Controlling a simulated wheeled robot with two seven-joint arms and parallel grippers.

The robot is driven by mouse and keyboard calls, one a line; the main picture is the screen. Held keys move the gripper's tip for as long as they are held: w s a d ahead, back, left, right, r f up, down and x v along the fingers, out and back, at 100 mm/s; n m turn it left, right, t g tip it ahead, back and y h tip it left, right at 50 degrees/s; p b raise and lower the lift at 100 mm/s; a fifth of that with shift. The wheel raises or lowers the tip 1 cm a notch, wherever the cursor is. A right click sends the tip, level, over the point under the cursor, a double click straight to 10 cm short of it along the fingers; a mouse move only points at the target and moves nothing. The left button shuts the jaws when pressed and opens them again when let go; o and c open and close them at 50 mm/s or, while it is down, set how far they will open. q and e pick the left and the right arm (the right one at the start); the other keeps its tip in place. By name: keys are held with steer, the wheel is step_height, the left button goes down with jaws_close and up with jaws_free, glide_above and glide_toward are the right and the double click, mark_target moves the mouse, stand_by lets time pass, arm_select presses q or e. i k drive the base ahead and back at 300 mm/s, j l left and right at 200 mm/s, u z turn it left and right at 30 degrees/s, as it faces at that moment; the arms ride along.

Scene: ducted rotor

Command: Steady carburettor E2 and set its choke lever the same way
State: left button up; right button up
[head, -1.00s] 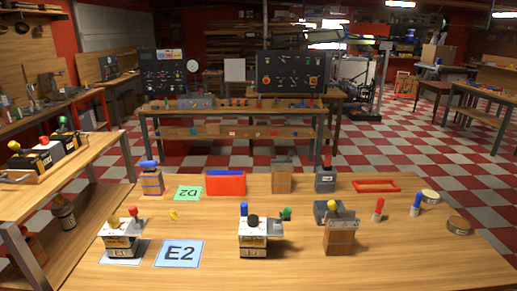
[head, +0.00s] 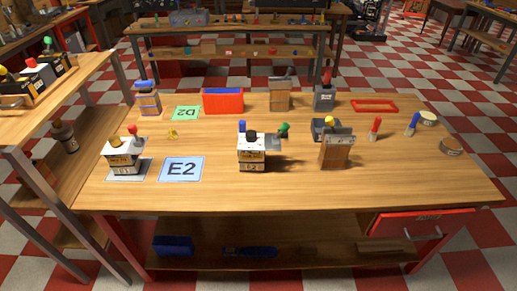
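Carburettor E2 (head: 252,158) stands upright near the middle of the wooden workbench (head: 330,190). It has a white and dark body, a black top knob, a blue knob at the left and a green knob (head: 284,128) sticking out at the right. A similar carburettor (head: 123,158), whose small label seems to read E1, stands at the left on a grey plate, with a red knob (head: 132,129) at its top right. A blue-edged E2 card (head: 181,169) lies between them. Which knob is the choke lever is unclear. Neither gripper is in view.
A wooden block device (head: 335,152) stands right of carburettor E2. Behind are a green D2 card (head: 186,113), a red-and-blue box (head: 223,100) and a red frame (head: 374,106). The front strip of the bench is clear. A side bench (head: 50,95) borders the left.

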mark_target(285, 127)
steer(key=i+j+z, duration=0.35)
steer(key=j+z, duration=0.2)
steer(key=i+j+z, duration=0.25)
steer(key=j+z, duration=0.25)
steer(key=j, duration=0.15)
